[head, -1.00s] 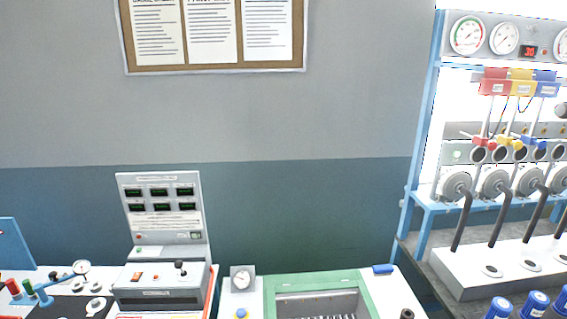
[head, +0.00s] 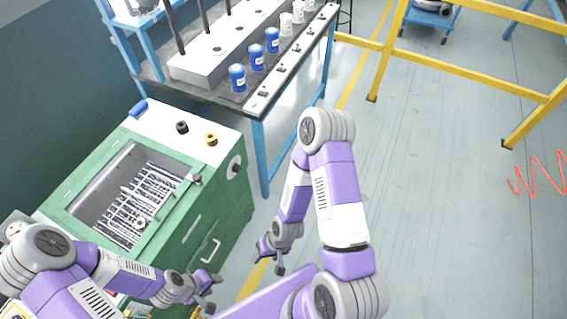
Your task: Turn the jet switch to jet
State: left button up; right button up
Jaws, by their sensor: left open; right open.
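A green and white cabinet (head: 207,203) stands at the left, with an open-topped bay of metal racks (head: 140,200). A black knob (head: 182,127) and a yellow-and-black knob (head: 211,139) sit on its white top. A dark round knob on a pale plate (head: 235,167) is on its green front, and a grey knob (head: 197,179) is at the bay's corner. I cannot tell which is the jet switch; no label is readable. My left gripper (head: 208,293) is open and empty low in front of the cabinet. My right gripper (head: 271,258) is open and empty, right of the cabinet and apart from it.
A blue-framed bench (head: 262,115) with several blue and white canisters (head: 238,77) stands behind. A yellow frame (head: 470,75) and an orange coiled hose (head: 537,178) are at the right. The grey floor (head: 430,220) between is clear.

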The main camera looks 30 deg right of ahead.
aim_at(236, 168)
jog(key=z, duration=0.45)
jog(key=k, duration=0.8)
jog(key=z, duration=3.75)
jog(key=i, duration=0.1)
jog(key=u, duration=3.1)
jog(key=i, duration=1.2)
jog(key=u, duration=0.55)
